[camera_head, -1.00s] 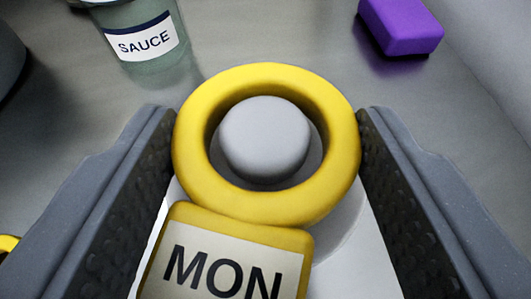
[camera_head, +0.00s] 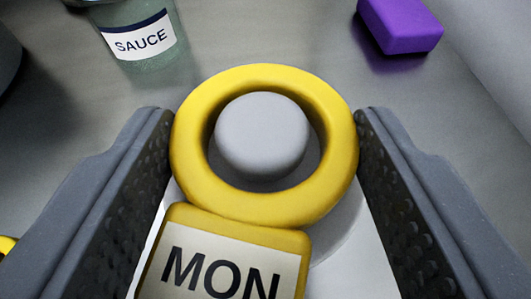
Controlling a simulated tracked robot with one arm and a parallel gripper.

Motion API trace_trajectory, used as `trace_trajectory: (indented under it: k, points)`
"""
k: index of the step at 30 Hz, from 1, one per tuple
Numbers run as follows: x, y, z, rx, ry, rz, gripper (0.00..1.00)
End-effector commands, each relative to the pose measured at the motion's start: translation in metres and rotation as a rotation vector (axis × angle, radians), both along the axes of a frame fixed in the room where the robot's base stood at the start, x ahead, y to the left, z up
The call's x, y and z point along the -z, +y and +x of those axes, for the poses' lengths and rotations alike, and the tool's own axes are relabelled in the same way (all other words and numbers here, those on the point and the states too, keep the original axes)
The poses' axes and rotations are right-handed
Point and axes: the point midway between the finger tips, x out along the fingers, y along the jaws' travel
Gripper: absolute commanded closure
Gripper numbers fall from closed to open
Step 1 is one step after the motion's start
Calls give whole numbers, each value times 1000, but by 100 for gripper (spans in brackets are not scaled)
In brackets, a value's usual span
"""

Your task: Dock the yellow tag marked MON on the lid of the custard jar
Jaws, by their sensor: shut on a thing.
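The yellow tag (camera_head: 188,150) has a thick round ring and a square plate with a white label (camera_head: 222,272) reading MON. My gripper (camera_head: 265,140) is shut on the ring, with one finger against its left side and one against its right. A rounded grey knob (camera_head: 262,135) shows inside the ring's hole, above a pale lid (camera_head: 345,245). The ring encircles the knob in this view; how far down it sits I cannot tell. The plate hangs toward me and hides part of the lid. The jar body below is hidden.
A greenish jar labelled SAUCE (camera_head: 140,38) stands at the back left. A purple block (camera_head: 402,26) lies at the back right. A dark rounded thing (camera_head: 8,55) is cut off at the left edge, and a bit of yellow (camera_head: 6,246) shows below it. Grey counter between is clear.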

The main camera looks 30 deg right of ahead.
Motion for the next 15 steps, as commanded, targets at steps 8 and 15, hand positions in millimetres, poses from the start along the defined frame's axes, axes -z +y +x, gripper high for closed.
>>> trace_trajectory:
  k: [8,15]
  points:
    - [5,0,0,0,0,-1,68]
    - [8,0,0,0,0,0,37]
